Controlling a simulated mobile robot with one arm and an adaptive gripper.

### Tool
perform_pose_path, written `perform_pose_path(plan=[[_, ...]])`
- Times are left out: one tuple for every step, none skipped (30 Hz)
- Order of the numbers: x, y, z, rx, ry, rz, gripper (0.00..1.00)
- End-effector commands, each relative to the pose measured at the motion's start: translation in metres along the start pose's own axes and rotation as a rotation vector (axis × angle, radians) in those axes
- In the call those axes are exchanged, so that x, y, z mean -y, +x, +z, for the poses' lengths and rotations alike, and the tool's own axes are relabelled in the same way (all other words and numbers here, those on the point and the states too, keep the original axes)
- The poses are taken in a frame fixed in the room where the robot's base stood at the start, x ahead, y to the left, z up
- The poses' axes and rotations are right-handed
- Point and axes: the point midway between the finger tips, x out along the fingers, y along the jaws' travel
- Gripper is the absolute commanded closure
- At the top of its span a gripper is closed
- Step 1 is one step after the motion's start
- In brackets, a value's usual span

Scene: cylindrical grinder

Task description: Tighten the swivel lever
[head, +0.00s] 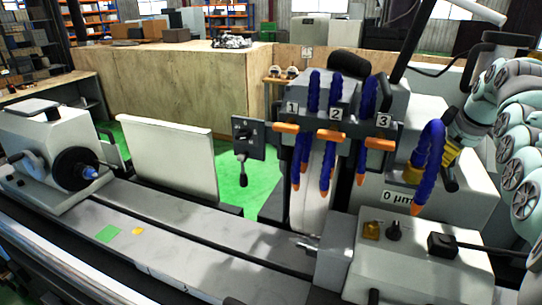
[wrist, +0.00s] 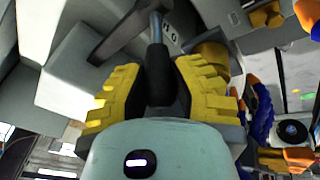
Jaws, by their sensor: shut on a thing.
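The swivel lever, with a black handle (wrist: 160,80) on a thin grey rod, runs up the middle of the wrist view. My gripper (wrist: 158,90), with ribbed yellow pads, is shut on this handle, one pad on each side. In the head view my gripper (head: 446,162) is at the right, partly behind a blue coolant hose (head: 431,150). The lever's pivot is not clear in the head view.
Several blue hoses with orange nozzles and handles hang by number plates 1, 2 and 3 (head: 384,120). A control box (head: 415,260) is in front. The grey machine bed (head: 190,235) extends left.

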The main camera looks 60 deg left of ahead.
Motion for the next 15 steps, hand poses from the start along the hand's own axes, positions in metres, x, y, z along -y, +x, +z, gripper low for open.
perform_pose_path(plan=[[0.0015, 0.0036, -0.0038, -0.001, -0.006, 0.007, 1.0], [0.002, 0.0033, -0.0045, 0.001, -0.007, 0.007, 1.0], [0.0024, 0.0028, -0.0052, 0.002, -0.007, 0.006, 1.0], [0.0027, 0.0024, -0.0056, 0.003, -0.007, 0.006, 1.0], [0.0029, 0.002, -0.006, 0.004, -0.007, 0.005, 1.0], [0.0031, 0.0016, -0.0063, 0.004, -0.007, 0.004, 1.0], [0.0033, 0.0013, -0.0064, 0.004, -0.007, 0.003, 1.0], [0.0034, 0.0011, -0.0065, 0.004, -0.007, 0.002, 1.0], [0.0036, 0.001, -0.0065, 0.004, -0.007, 0.001, 1.0], [0.0037, 0.001, -0.0066, 0.004, -0.007, 0.0, 1.0], [0.0039, 0.001, -0.0067, 0.004, -0.007, 0.0, 1.0], [0.0041, 0.001, -0.0068, 0.004, -0.007, -0.001, 1.0], [0.0041, 0.0009, -0.0068, 0.003, -0.008, -0.001, 1.0], [0.0043, 0.0009, -0.0069, 0.003, -0.008, -0.002, 0.73], [0.0043, 0.001, -0.0069, 0.003, -0.008, -0.002, 0.69]])
